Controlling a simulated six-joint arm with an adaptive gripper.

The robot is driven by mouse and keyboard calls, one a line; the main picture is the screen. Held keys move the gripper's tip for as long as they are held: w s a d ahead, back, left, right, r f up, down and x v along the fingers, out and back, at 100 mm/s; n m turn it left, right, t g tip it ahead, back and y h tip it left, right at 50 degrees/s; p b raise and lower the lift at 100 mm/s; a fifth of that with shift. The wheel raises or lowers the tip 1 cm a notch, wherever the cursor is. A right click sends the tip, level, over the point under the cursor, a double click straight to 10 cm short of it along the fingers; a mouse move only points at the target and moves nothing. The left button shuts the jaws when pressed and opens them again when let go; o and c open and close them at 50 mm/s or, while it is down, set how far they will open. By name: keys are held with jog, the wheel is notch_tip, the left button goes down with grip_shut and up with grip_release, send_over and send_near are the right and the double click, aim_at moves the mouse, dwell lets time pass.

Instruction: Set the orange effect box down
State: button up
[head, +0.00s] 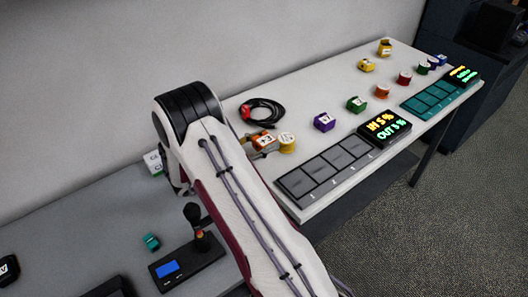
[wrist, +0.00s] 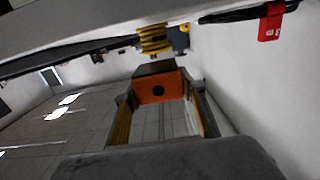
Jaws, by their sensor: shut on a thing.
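The orange effect box (wrist: 157,90) sits between the two fingers of my gripper (wrist: 160,104) in the wrist view. Its orange face has a dark round spot, and its top edge is dark. In the head view the orange box (head: 261,137) shows beside my arm near the left end of the white table (head: 335,100), with a pale label on it. My arm hides most of the gripper there. I cannot tell whether the box touches the table.
A coiled black cable with a red tag (head: 262,112) lies behind the box. A numbered four-pad panel (head: 325,165) and a lit display (head: 386,125) stand at the front edge. Purple (head: 324,122) and green (head: 356,104) boxes stand to the right. A joystick (head: 196,225) is on the lower grey table.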

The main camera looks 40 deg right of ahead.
aim_at(259, 162)
jog(key=shift+f, duration=2.25)
jog(key=shift+f, duration=0.2)
jog(key=o, duration=1.2)
jog(key=shift+a, duration=0.15)
jog(key=shift+a, duration=0.85)
jog(key=shift+s+a, duration=0.15)
jog(key=shift+a, duration=1.35)
jog(key=shift+s+a, duration=0.15)
jog(key=shift+a, duration=1.3)
